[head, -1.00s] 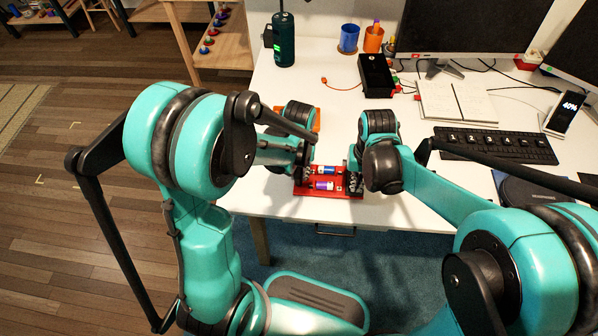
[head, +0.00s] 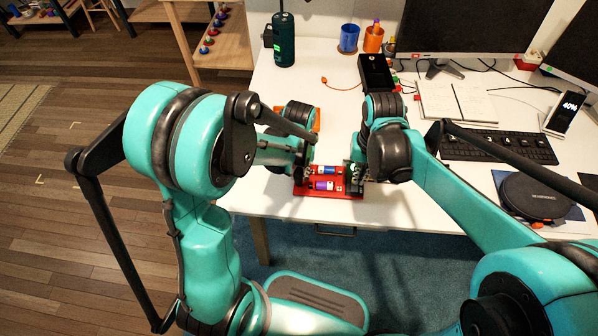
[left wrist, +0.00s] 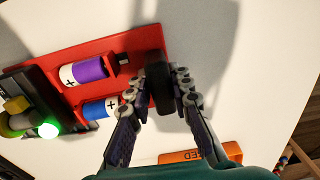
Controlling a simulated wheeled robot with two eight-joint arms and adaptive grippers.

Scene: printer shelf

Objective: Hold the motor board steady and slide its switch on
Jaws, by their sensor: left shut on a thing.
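The red motor board (head: 328,192) lies on the white desk near its front edge. It carries a purple battery (left wrist: 84,71) and a blue battery (left wrist: 100,108). My left gripper (left wrist: 168,88) is shut on the board's end, around a dark block there. A dark part (left wrist: 42,97) at the other end bears a bright green light (left wrist: 48,130). The left gripper also shows at the board's left end in the head view (head: 307,172). My right gripper (head: 367,174) is by the board's right end; its fingers are too small to read. The switch is not clearly visible.
An orange item (left wrist: 190,156) lies on the desk close behind my left gripper. A black box (head: 376,76), a notebook (head: 455,101), a keyboard (head: 497,145) and a round dark case (head: 542,196) stand farther back and right. Bare desk lies left of the board.

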